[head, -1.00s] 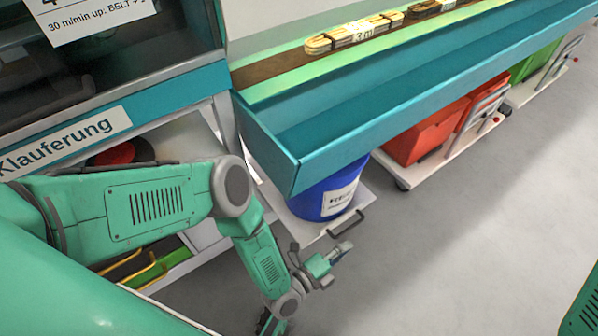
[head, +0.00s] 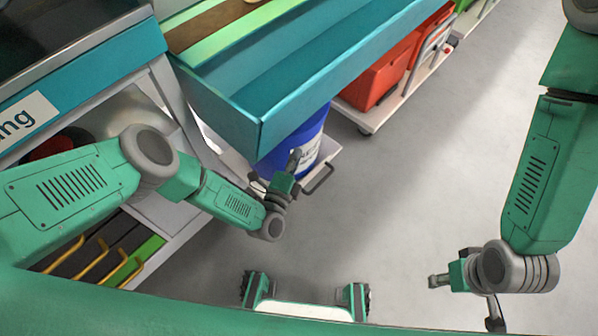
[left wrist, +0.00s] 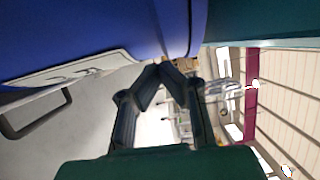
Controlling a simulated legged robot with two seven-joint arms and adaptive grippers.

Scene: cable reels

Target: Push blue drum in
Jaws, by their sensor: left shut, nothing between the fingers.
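The blue drum (head: 309,134) stands on a low white cart below the teal trough, which hides its top and left side in the head view. A white label shows on its front. My left gripper (head: 294,160) is in front of the drum, shut and empty. In the left wrist view its fingertips (left wrist: 164,68) meet just beside and below the blue drum wall (left wrist: 90,32); I cannot tell whether they touch it. My right gripper (head: 440,281) is low at the right, away from the drum, and its jaw state is unclear.
The teal trough (head: 330,75) overhangs the drum. The cart's dark handle (head: 318,180) sticks out in front. A red bin (head: 378,80) stands on another cart behind to the right. A machine frame with yellow-handled slots (head: 92,258) is at the left. The grey floor (head: 400,190) is clear.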

